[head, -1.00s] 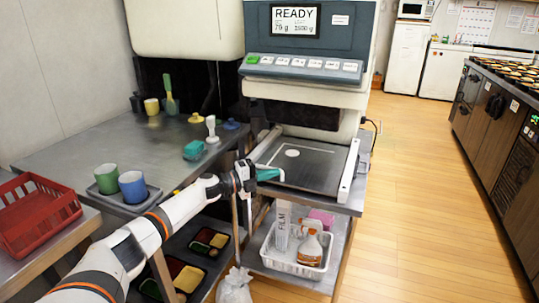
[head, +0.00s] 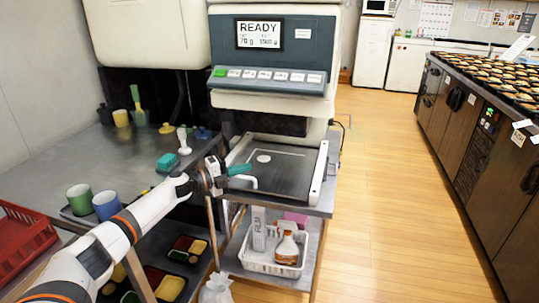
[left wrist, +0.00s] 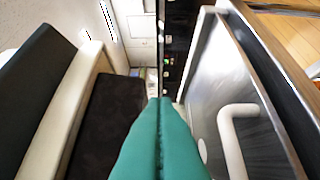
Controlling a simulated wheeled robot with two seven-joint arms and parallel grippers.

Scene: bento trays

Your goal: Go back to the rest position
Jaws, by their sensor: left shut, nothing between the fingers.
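My left gripper (head: 243,170) has teal fingers and is at the left front edge of the weighing and wrapping machine (head: 270,60). Its fingers (left wrist: 160,135) are pressed together with nothing between them. The machine's dark metal plate (head: 285,180) lies just right of the fingers in the head view. A white bent handle (left wrist: 235,140) stands close to the right of the fingers in the left wrist view. My right gripper is not in view.
A steel table (head: 50,160) at left holds green (head: 79,198) and blue cups (head: 107,205) and a teal block (head: 167,162). A red crate (head: 25,245) is at far left. A white basket (head: 270,265) sits below the machine. The wooden floor (head: 390,200) at right is clear.

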